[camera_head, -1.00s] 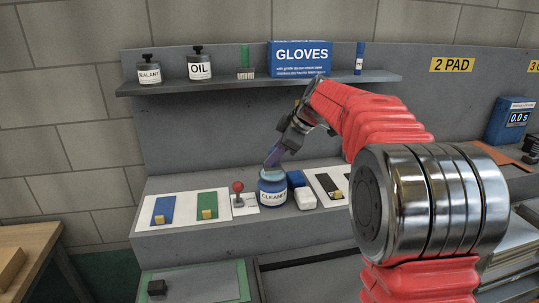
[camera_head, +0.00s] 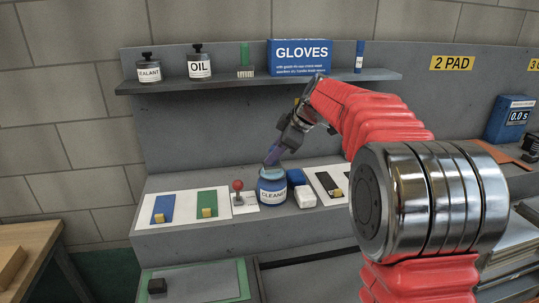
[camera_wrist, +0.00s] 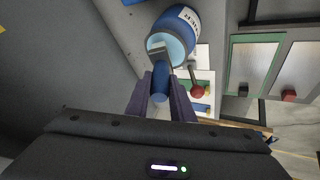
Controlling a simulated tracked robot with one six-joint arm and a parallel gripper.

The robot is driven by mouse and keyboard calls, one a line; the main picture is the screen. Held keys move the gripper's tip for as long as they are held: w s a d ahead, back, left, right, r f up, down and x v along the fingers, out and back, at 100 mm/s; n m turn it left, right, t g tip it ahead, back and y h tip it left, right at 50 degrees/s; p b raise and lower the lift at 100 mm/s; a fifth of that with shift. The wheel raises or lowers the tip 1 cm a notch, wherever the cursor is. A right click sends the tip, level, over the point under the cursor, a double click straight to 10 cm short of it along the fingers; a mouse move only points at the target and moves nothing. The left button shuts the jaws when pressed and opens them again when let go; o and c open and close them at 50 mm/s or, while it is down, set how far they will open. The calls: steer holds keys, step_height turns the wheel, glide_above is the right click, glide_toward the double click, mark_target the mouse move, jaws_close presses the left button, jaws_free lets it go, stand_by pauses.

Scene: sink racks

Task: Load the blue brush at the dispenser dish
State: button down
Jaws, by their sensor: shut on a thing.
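My gripper (camera_wrist: 160,98) is shut on the handle of the blue brush (camera_wrist: 160,80), with one purple-grey finger on each side. The brush head overlaps the light blue round dish on top of the blue CLEANER jar (camera_wrist: 188,28); I cannot tell how deep it sits or whether it touches. In the head view my gripper (camera_head: 274,154) tilts down to the left just over the CLEANER jar (camera_head: 271,194). The brush is mostly hidden there behind the fingers.
A red-knobbed lever (camera_head: 238,187) stands just left of the jar. Blue and white blocks (camera_head: 304,197) sit close on its right. Blue (camera_head: 163,206) and green (camera_head: 207,202) pads lie further left. A shelf (camera_head: 180,88) with bottles and a GLOVES box (camera_head: 299,58) hangs above.

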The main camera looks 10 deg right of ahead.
steer(key=shift+r, duration=3.35)
